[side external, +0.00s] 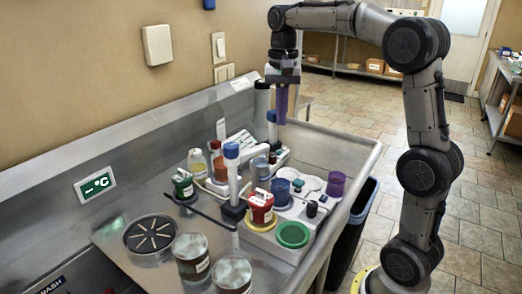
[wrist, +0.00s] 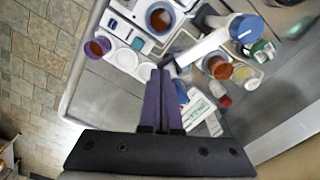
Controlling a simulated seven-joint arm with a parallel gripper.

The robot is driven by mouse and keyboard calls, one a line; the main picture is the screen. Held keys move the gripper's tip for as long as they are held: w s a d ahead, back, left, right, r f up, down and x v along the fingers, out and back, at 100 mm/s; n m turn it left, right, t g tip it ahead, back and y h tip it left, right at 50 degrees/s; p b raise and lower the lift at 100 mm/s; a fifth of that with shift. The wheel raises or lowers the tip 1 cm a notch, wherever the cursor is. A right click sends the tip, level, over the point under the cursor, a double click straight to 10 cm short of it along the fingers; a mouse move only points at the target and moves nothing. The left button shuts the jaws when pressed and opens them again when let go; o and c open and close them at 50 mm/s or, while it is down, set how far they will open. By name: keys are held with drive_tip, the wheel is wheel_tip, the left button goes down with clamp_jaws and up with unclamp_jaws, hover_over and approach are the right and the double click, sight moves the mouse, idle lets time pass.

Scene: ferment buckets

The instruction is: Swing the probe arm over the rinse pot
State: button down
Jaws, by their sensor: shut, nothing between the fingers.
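A white post with a blue cap (side external: 231,152) rises from the bench unit, with a dark clamp at its foot and a thin dark rod (side external: 205,214) reaching left; I take this as the probe arm, though its exact shape is unclear. A blue cap on a white body (wrist: 243,28) also shows in the wrist view. Several pots stand around it, including a blue one (side external: 281,193) and a purple one (side external: 335,185); I cannot tell which is the rinse pot. My gripper (side external: 282,121) is shut and empty, pointing down above the back of the bench. Its purple fingers (wrist: 160,72) are together in the wrist view.
A red container (side external: 261,207) and a green-topped pot (side external: 292,235) sit at the front of the unit. A green container (side external: 183,183) and bottle (side external: 197,164) stand left. Jars (side external: 191,258) and a slotted disc (side external: 153,235) are front left. The bench's right strip is clear.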

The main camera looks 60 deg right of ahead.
sight(274, 110)
drive_tip(key=shift+w+d, duration=0.1)
drive_tip(key=shift+w, duration=0.05)
drive_tip(key=shift+w+d, duration=0.35)
drive_tip(key=shift+w, duration=0.4)
drive_tip(key=shift+w+d, duration=0.3)
drive_tip(key=shift+w, duration=0.4)
drive_tip(key=shift+s, duration=0.15)
drive_tip(key=shift+s+a, duration=0.25)
drive_tip(key=shift+s, duration=0.3)
drive_tip(key=shift+r, duration=3.05)
